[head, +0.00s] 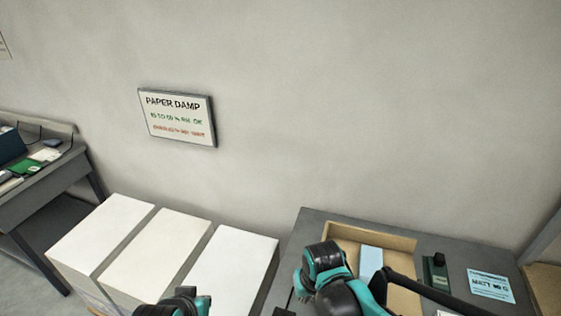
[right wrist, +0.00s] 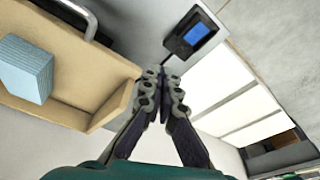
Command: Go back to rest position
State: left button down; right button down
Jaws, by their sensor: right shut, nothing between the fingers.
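My right gripper (right wrist: 163,78) shows in the right wrist view with its two dark fingers together at the tips and nothing between them. It is above the grey worktop, beside an open tan tray (right wrist: 75,95) holding a light blue block (right wrist: 26,68). In the head view, teal and black parts of my right arm cover part of that tray (head: 400,240) and block (head: 371,260), and the fingertips cannot be made out. A teal and black part of my own body shows at the bottom edge, left of centre. My left gripper is not seen.
Three white-topped stacks (head: 145,250) stand left of the grey worktop (head: 315,222). A small device with a blue screen (right wrist: 196,34) lies near the fingers. A dark green item (head: 435,270) and blue card (head: 490,284) lie right of the tray. A sign (head: 177,117) hangs on the wall.

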jog(key=s+d+r+t+b, duration=0.1)
jog(key=s+d+r+t, duration=0.1)
jog(key=d, duration=0.3)
jog(key=s+d+r+m+t+b, duration=0.1)
jog(key=s+d+r+t, duration=0.2)
jog(key=d, duration=0.3)
jog(key=shift+s+m+h, duration=0.25)
jog(key=shift+m+h, duration=0.05)
jog(key=shift+h, duration=0.1)
